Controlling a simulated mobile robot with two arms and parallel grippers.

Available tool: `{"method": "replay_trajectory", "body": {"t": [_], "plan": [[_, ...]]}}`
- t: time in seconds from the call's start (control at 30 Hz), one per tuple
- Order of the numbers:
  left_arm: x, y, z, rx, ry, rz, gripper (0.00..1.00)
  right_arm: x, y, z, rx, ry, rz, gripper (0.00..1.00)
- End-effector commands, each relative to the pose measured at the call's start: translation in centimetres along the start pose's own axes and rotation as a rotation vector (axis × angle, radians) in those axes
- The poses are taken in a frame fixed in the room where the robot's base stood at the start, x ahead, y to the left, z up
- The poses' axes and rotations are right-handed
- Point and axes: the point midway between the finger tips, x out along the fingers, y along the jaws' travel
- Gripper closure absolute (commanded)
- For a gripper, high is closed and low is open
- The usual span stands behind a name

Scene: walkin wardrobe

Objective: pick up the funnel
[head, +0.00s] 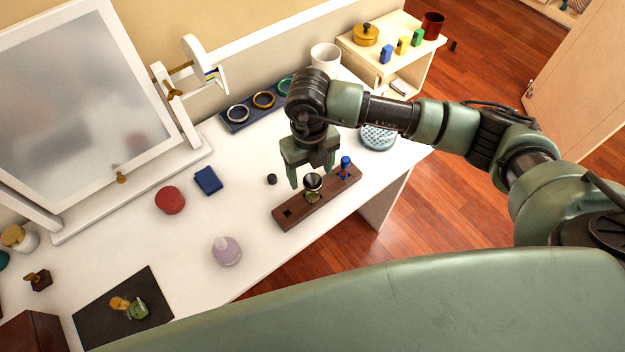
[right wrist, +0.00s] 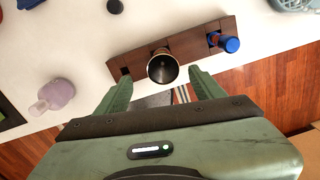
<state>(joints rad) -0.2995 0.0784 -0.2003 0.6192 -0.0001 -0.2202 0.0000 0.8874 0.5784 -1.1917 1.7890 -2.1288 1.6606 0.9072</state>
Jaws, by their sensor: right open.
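The funnel (head: 313,181) is small, with a dark cone and a pale rim. It sits upright over the middle of a dark wooden stand (head: 290,217) on the white table. It also shows in the right wrist view (right wrist: 162,68), seen from above, with the stand (right wrist: 190,44) behind it. My right gripper (head: 311,182) is above and around the funnel's place in the head view. My left gripper is not in view.
A blue-capped vial (head: 346,163) stands in the stand's right end; its left hole is empty. A lilac bottle (head: 226,251), a red round box (head: 170,200), a blue box (head: 208,181) and a small black cap (head: 271,179) stand left. A patterned bowl (head: 378,137) is at right.

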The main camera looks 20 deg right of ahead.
Motion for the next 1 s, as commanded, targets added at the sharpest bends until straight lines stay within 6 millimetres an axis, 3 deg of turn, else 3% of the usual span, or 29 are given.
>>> {"method": "replay_trajectory", "body": {"t": [0.23, 0.4, 0.67, 0.9, 1.0], "plan": [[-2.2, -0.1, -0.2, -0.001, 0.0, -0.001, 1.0, 3.0, -0.6, 0.0, 0.001, 0.004, 0.002, 0.31], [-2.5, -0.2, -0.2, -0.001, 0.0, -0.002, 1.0, 5.2, -0.5, 0.1, -0.002, 0.001, 0.004, 0.31], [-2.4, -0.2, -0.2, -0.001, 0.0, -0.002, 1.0, 5.6, -0.5, 0.1, -0.003, -0.001, 0.004, 0.31], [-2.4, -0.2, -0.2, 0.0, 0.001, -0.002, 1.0, 5.5, -0.5, 0.1, -0.003, -0.001, 0.005, 0.93], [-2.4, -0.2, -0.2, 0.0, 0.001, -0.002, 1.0, 5.5, -0.5, 0.1, -0.003, -0.001, 0.005, 0.93]]}}
